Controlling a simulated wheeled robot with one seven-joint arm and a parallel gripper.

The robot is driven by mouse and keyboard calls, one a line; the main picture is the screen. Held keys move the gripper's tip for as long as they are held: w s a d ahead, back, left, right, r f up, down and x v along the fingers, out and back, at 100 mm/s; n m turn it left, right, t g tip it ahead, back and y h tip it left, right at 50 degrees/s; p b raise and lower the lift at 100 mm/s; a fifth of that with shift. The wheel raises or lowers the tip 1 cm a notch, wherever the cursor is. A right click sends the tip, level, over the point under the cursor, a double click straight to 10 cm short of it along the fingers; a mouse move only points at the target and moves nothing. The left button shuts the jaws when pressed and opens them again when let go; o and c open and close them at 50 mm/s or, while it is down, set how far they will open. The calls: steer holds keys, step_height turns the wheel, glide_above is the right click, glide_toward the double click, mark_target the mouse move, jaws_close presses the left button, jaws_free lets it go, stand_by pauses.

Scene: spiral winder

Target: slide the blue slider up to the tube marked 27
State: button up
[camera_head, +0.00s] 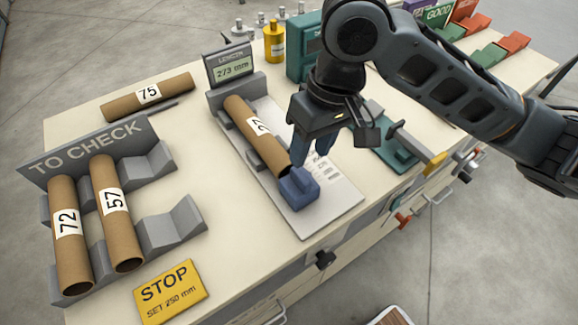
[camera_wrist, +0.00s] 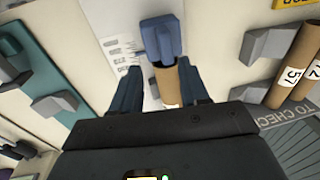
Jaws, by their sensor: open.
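The tube marked 27 (camera_head: 252,125) lies in the length gauge, its upper end at the grey end stop (camera_head: 237,92). The blue slider (camera_head: 299,188) is at the tube's lower end; touching or a small gap, I cannot tell. In the wrist view the slider (camera_wrist: 160,42) is ahead of the tube's brown end (camera_wrist: 169,84). My gripper (camera_head: 313,158) is open above the gauge plate, just behind and right of the slider in the head view. In the wrist view the fingers (camera_wrist: 160,90) stand apart on either side of the tube, with nothing between them held. The display (camera_head: 231,67) reads about 273 mm.
The TO CHECK rack (camera_head: 85,153) holds tubes 72 (camera_head: 67,240) and 57 (camera_head: 118,215). Tube 75 (camera_head: 147,97) lies behind it. A green fixture (camera_head: 395,155) is right of the gauge.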

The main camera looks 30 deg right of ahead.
mark_target(301, 174)
steer(key=a+r, duration=0.1)
steer(key=a+r+h, duration=0.1)
steer(key=r, duration=0.1)
steer(key=shift+g+h, duration=0.3)
steer(key=shift+g, duration=0.1)
steer(key=shift+f+b, duration=0.9)
steer(key=shift+f, duration=3)
steer(key=shift+c, duration=0.2)
jaws_close()
